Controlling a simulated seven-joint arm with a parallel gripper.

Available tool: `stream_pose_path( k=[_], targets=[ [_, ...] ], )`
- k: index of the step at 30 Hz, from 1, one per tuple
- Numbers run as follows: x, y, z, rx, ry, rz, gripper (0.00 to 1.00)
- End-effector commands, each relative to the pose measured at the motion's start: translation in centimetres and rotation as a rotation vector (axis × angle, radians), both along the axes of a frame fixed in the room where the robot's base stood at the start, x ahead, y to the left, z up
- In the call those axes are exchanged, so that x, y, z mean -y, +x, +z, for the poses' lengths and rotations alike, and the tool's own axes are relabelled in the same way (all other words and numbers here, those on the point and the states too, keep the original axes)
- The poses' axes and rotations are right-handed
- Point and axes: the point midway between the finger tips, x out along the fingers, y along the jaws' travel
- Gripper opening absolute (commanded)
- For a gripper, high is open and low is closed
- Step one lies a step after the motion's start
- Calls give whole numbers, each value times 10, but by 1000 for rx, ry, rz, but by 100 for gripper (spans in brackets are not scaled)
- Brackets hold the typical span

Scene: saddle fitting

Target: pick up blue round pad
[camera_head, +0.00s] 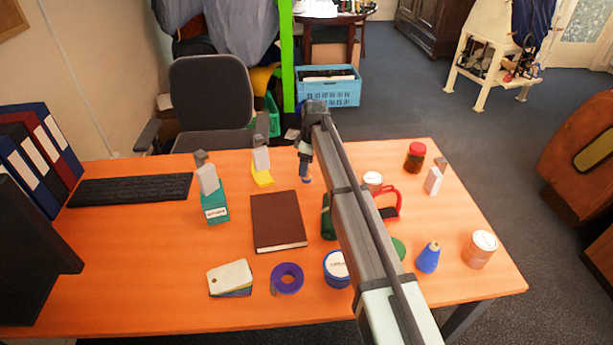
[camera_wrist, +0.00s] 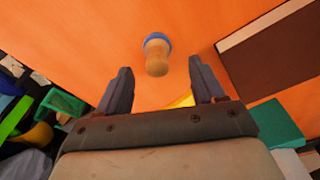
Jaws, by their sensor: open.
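In the wrist view, a blue round thing, which I take for the blue round pad (camera_wrist: 158,37), is on the orange table, with a tan rounded cylinder (camera_wrist: 157,60) standing on or in front of it. In the head view, a small bit of blue (camera_head: 306,180) shows just below my gripper (camera_head: 305,163); the rest is hidden by it. In the wrist view, my gripper (camera_wrist: 160,75) is open and empty. The tan piece lies just past the fingertips, roughly midway between them. No contact shows.
A yellow piece bearing a pale block (camera_head: 262,165) is close on the left. A teal box (camera_head: 216,213) and brown book (camera_head: 277,222) lie nearby. My arm hides part of the table's right middle.

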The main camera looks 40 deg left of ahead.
Motion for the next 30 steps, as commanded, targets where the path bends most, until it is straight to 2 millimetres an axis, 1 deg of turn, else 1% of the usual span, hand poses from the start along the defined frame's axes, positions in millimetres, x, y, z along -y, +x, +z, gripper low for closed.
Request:
stream_pose_path(
  k=[10, 13, 18, 20, 30],
  targets=[
    [-3, 1, -42, -1, 0, 0, 68],
    [-4, 1, -47, 0, 0, 0, 68],
    [-4, 1, -47, 0, 0, 0, 68],
    [-4, 1, -46, 0, 0, 0, 63],
    [-4, 1, -46, 0, 0, 0, 31]
  ],
)
